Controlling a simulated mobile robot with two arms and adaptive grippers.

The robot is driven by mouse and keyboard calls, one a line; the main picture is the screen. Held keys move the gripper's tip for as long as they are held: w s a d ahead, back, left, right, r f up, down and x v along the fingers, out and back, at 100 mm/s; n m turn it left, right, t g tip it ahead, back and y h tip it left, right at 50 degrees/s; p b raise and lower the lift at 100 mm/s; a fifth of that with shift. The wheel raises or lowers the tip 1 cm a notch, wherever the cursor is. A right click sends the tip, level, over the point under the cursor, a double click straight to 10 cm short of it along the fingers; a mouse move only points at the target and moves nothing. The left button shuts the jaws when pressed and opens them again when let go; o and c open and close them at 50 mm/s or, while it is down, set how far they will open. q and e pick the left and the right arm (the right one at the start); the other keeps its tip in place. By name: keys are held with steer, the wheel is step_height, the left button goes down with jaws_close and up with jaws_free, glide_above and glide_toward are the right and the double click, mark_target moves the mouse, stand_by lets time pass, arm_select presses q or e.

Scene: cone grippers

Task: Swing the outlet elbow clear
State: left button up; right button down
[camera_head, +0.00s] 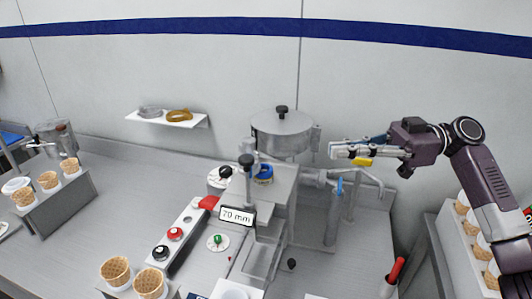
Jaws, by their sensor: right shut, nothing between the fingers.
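A steel machine with a round lidded hopper (282,135) stands in the middle of the bench. At its right side is a grey outlet pipe with a blue lever (340,188). The outlet elbow (372,178) appears as the curved grey pipe reaching right and bending down. My right gripper (335,151) is shut and empty, held above the outlet pipe and just right of the hopper, pointing left. Whether it touches the pipe or hopper cannot be told. My left gripper is out of view.
A "70 mm" sign (237,216) and a control box with red and black knobs (175,234) stand in front. Cone racks stand at the left (62,208) and right (446,234). A wall shelf (136,117) holds rings. A red-handled tool (396,270) stands front right.

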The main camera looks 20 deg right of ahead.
steer(key=p+x, duration=0.2)
steer(key=x, duration=0.2)
steer(key=p+x, duration=0.2)
steer(key=x, duration=0.2)
steer(key=p+x, duration=0.3)
steer(key=x, duration=0.1)
steer(key=shift+a+r, duration=0.25)
steer(key=shift+a, duration=0.2)
steer(key=shift+w+a+f, duration=0.1)
steer(key=shift+a+f, duration=0.05)
steer(key=shift+a, duration=0.35)
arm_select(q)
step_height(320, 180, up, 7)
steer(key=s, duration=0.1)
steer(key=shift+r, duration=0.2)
arm_select(e)
steer(key=shift+a+f, duration=0.1)
steer(key=shift+a, duration=0.05)
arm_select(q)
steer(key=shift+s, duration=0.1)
